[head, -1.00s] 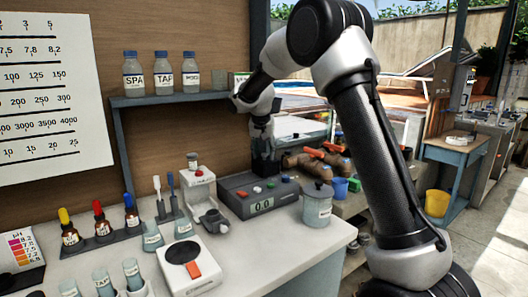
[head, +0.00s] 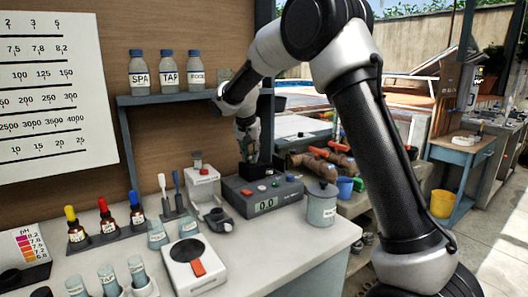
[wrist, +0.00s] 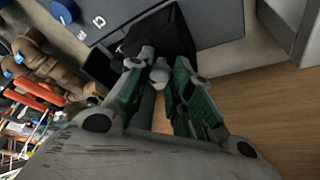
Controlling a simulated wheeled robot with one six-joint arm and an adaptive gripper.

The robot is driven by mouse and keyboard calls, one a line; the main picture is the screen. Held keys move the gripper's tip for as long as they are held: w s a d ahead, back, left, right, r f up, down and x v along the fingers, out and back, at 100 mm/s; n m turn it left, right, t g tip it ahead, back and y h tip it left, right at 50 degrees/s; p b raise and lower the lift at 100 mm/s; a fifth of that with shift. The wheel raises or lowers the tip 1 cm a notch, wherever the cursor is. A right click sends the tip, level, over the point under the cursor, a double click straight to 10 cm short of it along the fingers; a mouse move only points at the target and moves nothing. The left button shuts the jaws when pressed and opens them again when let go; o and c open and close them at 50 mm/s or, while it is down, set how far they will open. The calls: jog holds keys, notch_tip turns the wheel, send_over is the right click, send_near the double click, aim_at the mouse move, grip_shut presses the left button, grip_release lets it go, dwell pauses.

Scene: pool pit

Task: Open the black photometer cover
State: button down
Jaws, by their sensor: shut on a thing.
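The photometer (head: 265,205) is a dark grey box on the counter, with a display reading 0.0 and coloured buttons. Its black cover (head: 257,172) is at the back of the box, below my gripper (head: 250,155). In the wrist view, the black cover (wrist: 170,32) lies just beyond my gripper (wrist: 160,75). My gripper is shut on the black cover, with its green-sided fingers close together. The fingers hide part of the cover, and I cannot tell how far it is tilted.
A lidded grey pot (head: 321,205) stands right of the photometer. The shelf (head: 170,98) with labelled bottles is close behind my wrist. Brown pipes (head: 325,158) are at the right.

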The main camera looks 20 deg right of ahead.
jog(key=shift+s+a, duration=0.2)
jog(key=shift+a, duration=0.45)
jog(key=shift+s+a, duration=0.2)
jog(key=shift+a, duration=0.4)
jog(key=c, duration=1.3)
grip_release()
jog(key=shift+o, duration=0.2)
jog(key=v, duration=1.2)
